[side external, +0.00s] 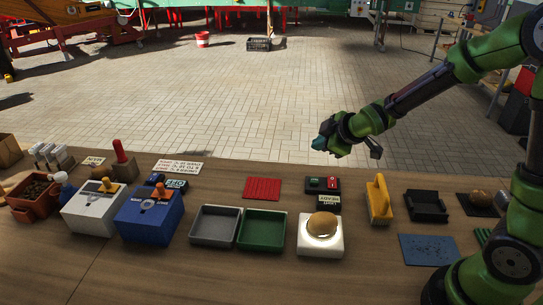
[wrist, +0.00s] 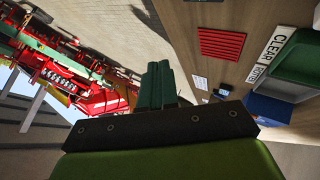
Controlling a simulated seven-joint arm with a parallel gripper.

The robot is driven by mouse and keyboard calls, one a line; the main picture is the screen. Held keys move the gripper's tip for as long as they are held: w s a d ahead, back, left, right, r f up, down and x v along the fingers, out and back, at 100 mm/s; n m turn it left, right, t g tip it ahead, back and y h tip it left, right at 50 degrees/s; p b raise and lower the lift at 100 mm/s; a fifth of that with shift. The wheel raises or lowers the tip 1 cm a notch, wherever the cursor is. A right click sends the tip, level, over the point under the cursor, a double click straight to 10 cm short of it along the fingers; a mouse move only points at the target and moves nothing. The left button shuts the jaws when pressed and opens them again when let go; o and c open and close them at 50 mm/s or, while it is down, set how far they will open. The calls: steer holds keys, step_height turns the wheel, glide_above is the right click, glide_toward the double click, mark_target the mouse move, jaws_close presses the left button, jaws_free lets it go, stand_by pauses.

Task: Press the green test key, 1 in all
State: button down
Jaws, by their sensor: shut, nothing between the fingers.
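The green test key (side external: 315,182) is the left key on a small black key box (side external: 323,190), with a red key (side external: 332,183) to its right. The box lies on the table in the side view, behind the lit white stand. My gripper (side external: 318,144) hangs in the air, above the key box in the picture and apart from it. Its fingers point left. In the wrist view the teal fingers (wrist: 158,85) are together with nothing between them. I cannot make out the green key in the wrist view.
A potato (side external: 322,224) rests on the lit white stand (side external: 321,248). A red ribbed mat (side external: 262,188) lies left of the key box, a yellow-handled tool (side external: 379,198) right of it. Grey (side external: 215,241) and green (side external: 262,243) trays stand in front. The air around my gripper is clear.

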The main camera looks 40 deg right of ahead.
mark_target(316, 182)
steer(key=shift+f, duration=4.25)
steer(key=shift+f, duration=0.15)
steer(key=shift+f, duration=0.25)
steer(key=shift+f, duration=0.45)
steer(key=shift+r, duration=0.9)
steer(key=shift+r, duration=2.5)
